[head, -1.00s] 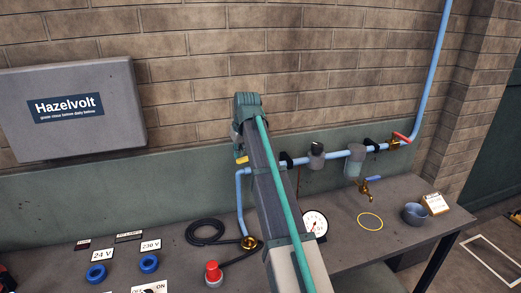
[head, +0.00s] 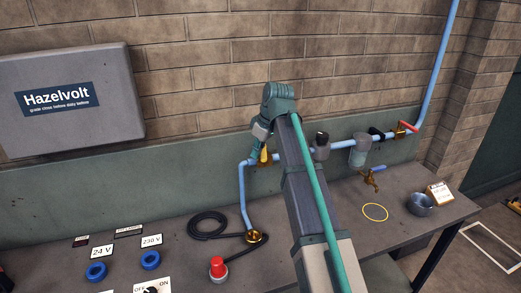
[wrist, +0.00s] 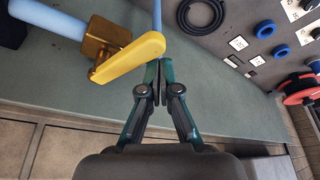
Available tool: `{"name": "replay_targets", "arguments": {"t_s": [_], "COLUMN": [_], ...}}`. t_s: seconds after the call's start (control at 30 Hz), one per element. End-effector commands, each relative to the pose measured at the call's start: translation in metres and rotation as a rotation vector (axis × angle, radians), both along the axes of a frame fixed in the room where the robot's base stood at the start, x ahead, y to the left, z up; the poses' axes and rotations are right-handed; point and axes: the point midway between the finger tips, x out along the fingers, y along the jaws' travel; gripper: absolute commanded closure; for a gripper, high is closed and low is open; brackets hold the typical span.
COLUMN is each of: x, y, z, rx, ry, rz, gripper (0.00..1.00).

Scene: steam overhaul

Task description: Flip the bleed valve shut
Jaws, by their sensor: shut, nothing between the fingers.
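A brass valve body (wrist: 103,38) with a yellow lever (wrist: 130,57) sits on the blue pipe near its bend. In the wrist view the lever lies across the line of the pipe. In the head view the yellow lever (head: 264,155) shows just left of my arm. My gripper (wrist: 158,68) is shut and empty, its fingertips close beside the lever's free end. I cannot tell whether they touch it. In the head view my gripper is small and partly hidden. No label shows which valve is the bleed valve.
Along the pipe to the right are a red-handled valve (head: 405,127) and a brass tap (head: 370,177) over a yellow ring (head: 375,212). A black hose coil (head: 207,225) and a red button (head: 218,267) are on the bench.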

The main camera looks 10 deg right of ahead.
Motion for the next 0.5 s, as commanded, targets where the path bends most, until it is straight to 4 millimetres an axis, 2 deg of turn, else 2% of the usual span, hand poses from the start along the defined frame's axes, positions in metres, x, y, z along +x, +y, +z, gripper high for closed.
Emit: {"name": "replay_targets", "arguments": {"t_s": [0.5], "x": [-0.006], "y": [-0.026], "z": [0.0], "rx": [-0.001], "ry": [0.001], "rz": [0.0], "gripper": [1.0]}}
